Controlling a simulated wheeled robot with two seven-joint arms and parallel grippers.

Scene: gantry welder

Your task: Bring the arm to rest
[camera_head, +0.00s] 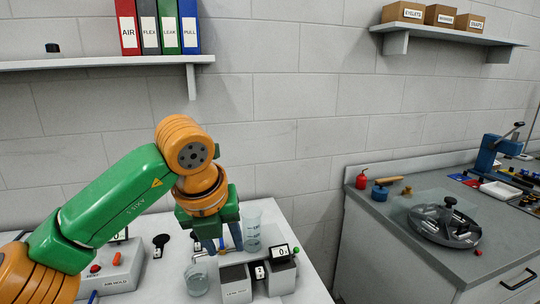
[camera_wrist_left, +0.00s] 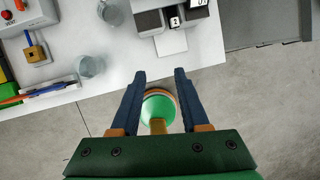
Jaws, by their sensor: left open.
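My left arm (camera_head: 110,195), green and orange, comes in from the left and is bent at an orange joint, with the wrist pointing down. My left gripper (camera_head: 223,243) shows in front of the white table's right part, its blue fingers apart. In the left wrist view the gripper (camera_wrist_left: 162,76) is open, and its fingertips show just off the table edge, over the floor. A round green and orange shape lies in line between the fingers there; it looks like part of my own body. No object is clearly held. My right gripper is not in view.
A grey test unit (camera_head: 236,284), a clear beaker (camera_head: 253,232) and a clear glass (camera_head: 196,280) stand on the white table (camera_head: 312,284) close to the gripper in the picture. A grey bench (camera_head: 400,237) stands right, beyond a gap. A binder shelf (camera_head: 100,61) hangs above.

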